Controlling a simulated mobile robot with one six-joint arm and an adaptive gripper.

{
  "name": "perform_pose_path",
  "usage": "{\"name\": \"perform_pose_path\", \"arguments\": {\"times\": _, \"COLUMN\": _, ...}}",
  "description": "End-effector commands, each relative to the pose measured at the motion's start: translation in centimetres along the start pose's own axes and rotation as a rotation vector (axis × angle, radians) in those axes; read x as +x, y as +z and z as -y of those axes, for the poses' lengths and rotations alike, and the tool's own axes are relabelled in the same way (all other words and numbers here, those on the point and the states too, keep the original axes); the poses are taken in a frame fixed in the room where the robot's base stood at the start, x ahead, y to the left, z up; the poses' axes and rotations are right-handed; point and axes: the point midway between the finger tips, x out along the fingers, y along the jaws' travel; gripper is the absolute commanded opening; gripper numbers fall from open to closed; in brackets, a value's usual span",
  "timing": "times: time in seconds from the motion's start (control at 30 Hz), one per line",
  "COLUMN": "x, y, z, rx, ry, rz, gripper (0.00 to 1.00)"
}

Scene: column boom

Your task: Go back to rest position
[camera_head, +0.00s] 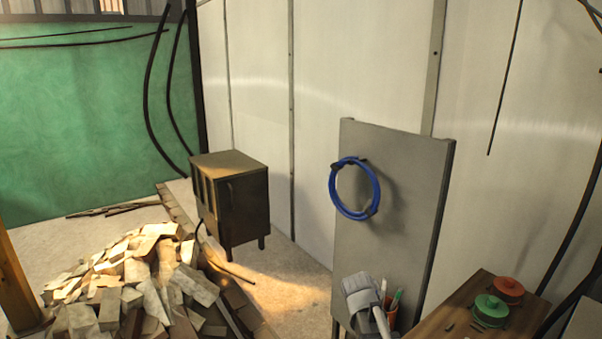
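My gripper cannot be made out in the head view. A blue ring, like a coiled hose or cable (334,196), hangs on dark hooks on the front of a grey upright panel (410,225).
Dark cables hang at far right. A brown cabinet (245,205) stands behind a rubble pile (150,285). Some floor (285,275) is clear.

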Motion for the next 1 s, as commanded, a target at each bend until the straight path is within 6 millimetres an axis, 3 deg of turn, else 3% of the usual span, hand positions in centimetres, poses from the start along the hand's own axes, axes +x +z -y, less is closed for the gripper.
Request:
{"name": "perform_pose_path", "arguments": {"times": 0.03, "x": -0.3, "y": 2.6, "z": 0.6, "rx": 0.018, "ry": -0.057, "rz": 0.026, "gripper": 0.65}}
{"name": "perform_pose_path", "arguments": {"times": 0.1, "x": -0.6, "y": 4.9, "z": 1.6, "rx": 0.039, "ry": -0.139, "rz": 0.062, "gripper": 0.65}}
{"name": "perform_pose_path", "arguments": {"times": 0.33, "x": -1.9, "y": 10.1, "z": 4.2, "rx": 0.08, "ry": -0.341, "rz": 0.144, "gripper": 0.65}}
{"name": "perform_pose_path", "arguments": {"times": 0.5, "x": -2.4, "y": 11.2, "z": 5.0, "rx": 0.088, "ry": -0.397, "rz": 0.165, "gripper": 0.65}}
{"name": "perform_pose_path", "arguments": {"times": 1.0, "x": -2.4, "y": 11.2, "z": 5.0, "rx": 0.088, "ry": -0.4, "rz": 0.165, "gripper": 0.65}}
